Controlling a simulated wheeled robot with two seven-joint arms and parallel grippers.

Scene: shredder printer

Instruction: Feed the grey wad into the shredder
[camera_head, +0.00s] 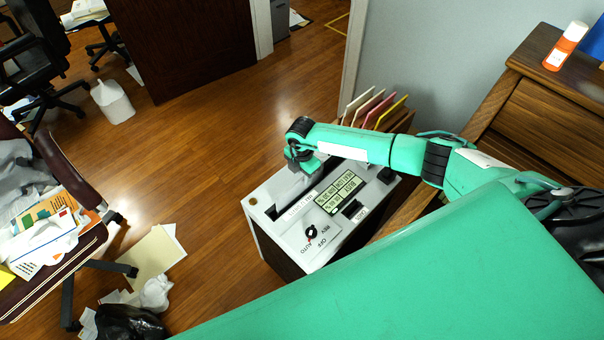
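The shredder (284,232) stands at the middle right, with a light grey top, a dark side and a dark feed slot at its left. A switch marked AUTO, OFF and REV sits near its front. My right arm comes in from the right across the shredder. My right gripper (304,166) points down at the far end of the slot. A small grey patch shows at its fingertips; I cannot tell whether it is the grey wad or the fingers, or how far the fingers are closed. My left gripper is not in view.
A file holder with coloured folders (372,107) stands behind the shredder. A wooden cabinet (540,95) with an orange-and-white bottle (566,46) is at right. A chair loaded with papers (45,232) is at left. A crumpled white paper (155,292) and loose sheets lie on the floor.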

